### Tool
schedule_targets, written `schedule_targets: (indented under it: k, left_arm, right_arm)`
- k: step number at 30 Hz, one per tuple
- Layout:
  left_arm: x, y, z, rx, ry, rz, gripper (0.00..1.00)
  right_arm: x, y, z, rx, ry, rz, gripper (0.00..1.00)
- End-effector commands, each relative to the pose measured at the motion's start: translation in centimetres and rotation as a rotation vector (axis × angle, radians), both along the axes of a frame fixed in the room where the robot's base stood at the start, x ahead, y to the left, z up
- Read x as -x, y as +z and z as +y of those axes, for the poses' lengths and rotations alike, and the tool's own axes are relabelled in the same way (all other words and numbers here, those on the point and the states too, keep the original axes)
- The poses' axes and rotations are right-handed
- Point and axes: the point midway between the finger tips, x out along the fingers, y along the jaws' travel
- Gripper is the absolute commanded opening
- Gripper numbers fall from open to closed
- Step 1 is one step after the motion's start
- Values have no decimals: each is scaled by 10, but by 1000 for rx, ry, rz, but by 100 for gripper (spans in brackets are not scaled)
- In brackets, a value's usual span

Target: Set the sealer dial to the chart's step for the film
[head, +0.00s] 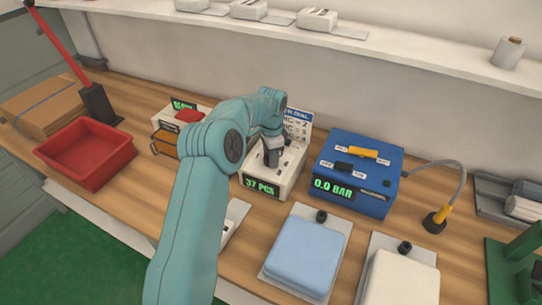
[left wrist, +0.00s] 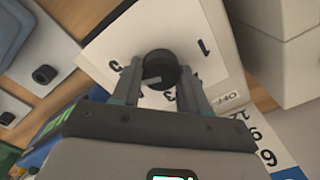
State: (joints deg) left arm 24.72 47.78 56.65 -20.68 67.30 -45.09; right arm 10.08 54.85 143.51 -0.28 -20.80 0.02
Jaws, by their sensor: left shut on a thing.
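My left gripper (head: 273,157) reaches down onto the white box (head: 286,183) with the green "37 PCS" display. In the left wrist view, the fingers of my left gripper (left wrist: 158,85) are shut on a round black dial (left wrist: 160,68), one on each side. A pale mark shows on the dial; the step it points to is unclear. The dial's white face (left wrist: 215,70) shows a 1, a 3 and OFF; other marks are partly hidden. A chart (head: 297,122) headed "DIAL" stands behind the box, partly covered by my arm. My right gripper is out of view.
A blue box (head: 357,174) reading "0.0 BAR" stands right of the white box. A red tray (head: 88,152) and cardboard box (head: 44,106) are at left. Light blue (head: 306,255) and white (head: 398,277) padded packs lie in front. A shelf (head: 420,62) runs along the back.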

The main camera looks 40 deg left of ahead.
Motion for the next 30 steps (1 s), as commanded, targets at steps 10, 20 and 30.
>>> schedule_targets:
  k: [10,20,30]
  left_arm:
    - [-3,6,4,-10,312,-14,13]
    - [-3,7,4,-9,539,-15,14]
    - [-3,7,5,-9,647,-16,14]
  right_arm:
    - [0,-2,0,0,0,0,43]
    - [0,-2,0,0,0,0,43]
    - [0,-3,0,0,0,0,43]
